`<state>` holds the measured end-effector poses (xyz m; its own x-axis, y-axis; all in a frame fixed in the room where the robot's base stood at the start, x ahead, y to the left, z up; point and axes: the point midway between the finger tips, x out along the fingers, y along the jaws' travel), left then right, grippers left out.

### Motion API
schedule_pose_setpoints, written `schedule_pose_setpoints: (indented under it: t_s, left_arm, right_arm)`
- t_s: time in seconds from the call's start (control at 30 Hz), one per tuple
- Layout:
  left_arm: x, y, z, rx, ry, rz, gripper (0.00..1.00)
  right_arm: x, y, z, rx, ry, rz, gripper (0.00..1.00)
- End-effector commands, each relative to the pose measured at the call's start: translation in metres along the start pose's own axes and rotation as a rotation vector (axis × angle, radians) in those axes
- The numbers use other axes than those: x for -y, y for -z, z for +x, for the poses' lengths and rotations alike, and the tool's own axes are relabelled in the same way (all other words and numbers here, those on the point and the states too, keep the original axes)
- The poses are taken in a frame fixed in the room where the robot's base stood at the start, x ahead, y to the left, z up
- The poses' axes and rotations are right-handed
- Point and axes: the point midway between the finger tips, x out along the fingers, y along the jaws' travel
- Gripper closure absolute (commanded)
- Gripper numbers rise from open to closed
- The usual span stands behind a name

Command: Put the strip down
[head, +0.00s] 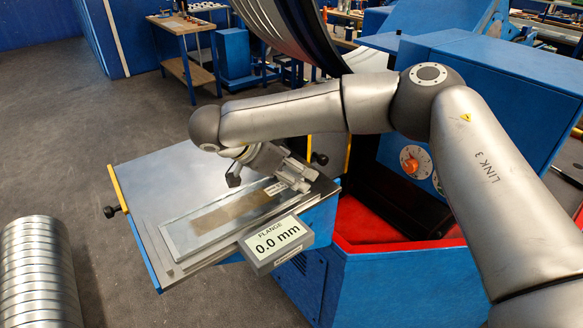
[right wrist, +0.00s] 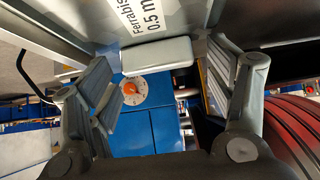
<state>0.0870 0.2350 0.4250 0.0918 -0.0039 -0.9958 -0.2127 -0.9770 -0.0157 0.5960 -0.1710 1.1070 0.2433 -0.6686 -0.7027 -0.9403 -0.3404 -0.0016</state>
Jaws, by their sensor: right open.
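A flat grey metal strip (head: 183,237) with a brownish middle lies on the steel table top in the head view. A white label near its far right end shows under my right gripper (head: 268,180). In the right wrist view the label on the strip (right wrist: 150,20) reads "Ferrabis" and "0.5 m", cut off at the top. My right gripper also shows there (right wrist: 158,90), its two fingers wide apart and open. A pale rounded block (right wrist: 157,57) sits between them; I cannot tell what it belongs to. My left gripper is out of view.
A display (head: 277,243) reading "FLANGE 0.0 mm" stands at the table's front right edge. The steel table (head: 150,185) has bare room left of the strip. A blue machine with a red-lined recess (head: 385,235) is to the right.

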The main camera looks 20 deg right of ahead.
Motion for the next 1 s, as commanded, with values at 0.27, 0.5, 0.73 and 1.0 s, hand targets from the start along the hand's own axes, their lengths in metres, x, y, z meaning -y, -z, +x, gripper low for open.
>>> schedule_pose_setpoints:
  t_s: [0.27,0.5,0.73,1.0]
  left_arm:
    - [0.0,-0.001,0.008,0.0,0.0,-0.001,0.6]
    - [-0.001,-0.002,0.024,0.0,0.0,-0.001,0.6]
    - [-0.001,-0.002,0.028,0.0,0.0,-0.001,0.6]
    - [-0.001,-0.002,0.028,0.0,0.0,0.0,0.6]
  right_arm:
    - [0.001,0.0,-0.022,-0.001,0.005,0.0,0.24]
    - [0.001,0.0,-0.075,-0.001,0.004,0.002,0.24]
    - [0.001,0.002,-0.113,-0.002,0.003,0.001,0.24]
    - [0.0,0.002,-0.123,0.0,0.0,0.0,0.24]
